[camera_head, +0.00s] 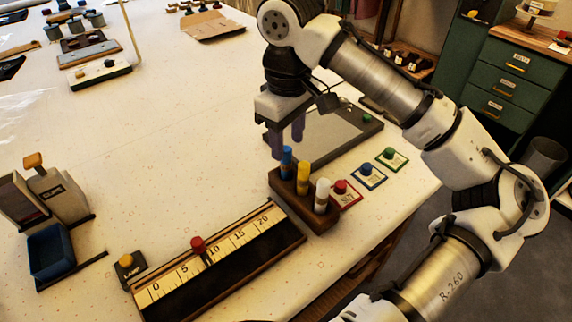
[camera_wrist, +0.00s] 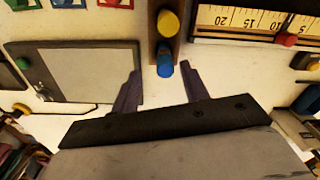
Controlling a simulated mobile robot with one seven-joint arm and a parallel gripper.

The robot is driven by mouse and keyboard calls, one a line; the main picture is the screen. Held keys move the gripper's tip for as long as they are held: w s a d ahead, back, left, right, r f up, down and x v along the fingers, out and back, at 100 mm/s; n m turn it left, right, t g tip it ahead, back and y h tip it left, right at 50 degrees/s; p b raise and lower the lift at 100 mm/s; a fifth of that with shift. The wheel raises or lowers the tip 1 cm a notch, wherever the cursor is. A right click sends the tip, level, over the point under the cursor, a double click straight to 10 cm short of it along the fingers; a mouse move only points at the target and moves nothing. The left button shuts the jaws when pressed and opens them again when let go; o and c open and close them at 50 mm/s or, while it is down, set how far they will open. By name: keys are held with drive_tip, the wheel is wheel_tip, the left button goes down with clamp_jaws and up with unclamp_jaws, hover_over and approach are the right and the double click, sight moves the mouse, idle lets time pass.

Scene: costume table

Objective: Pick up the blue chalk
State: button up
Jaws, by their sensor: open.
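The blue chalk (camera_head: 286,161) stands upright in a dark wooden holder (camera_head: 318,219), at its far end. Beside it in the same holder are a yellow chalk (camera_head: 302,178) and a white chalk (camera_head: 322,194). My gripper (camera_head: 287,146) points down close to the blue chalk in the head view, its fingers slightly above and behind it. In the wrist view the blue chalk (camera_wrist: 165,62) appears between and just beyond the tips of my open, empty gripper (camera_wrist: 161,66). The yellow chalk (camera_wrist: 168,24) is above it there; the white one is out of that view.
A scale board (camera_head: 222,262) with a red slider lies left of the holder. Red, blue (camera_head: 367,176) and green (camera_head: 391,158) button cards lie to its right. A grey framed panel (camera_head: 335,135) lies behind. The table's middle left is clear.

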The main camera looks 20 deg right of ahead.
sight(286, 160)
drive_tip(key=f, duration=0.3)
drive_tip(key=f+p, duration=0.1)
drive_tip(key=shift+s+a+f, duration=0.15)
drive_tip(key=shift+s+a, duration=0.1)
drive_tip(key=shift+s, duration=0.1)
drive_tip(key=shift+w+f, duration=0.1)
drive_tip(key=shift+f, duration=0.4)
clamp_jaws()
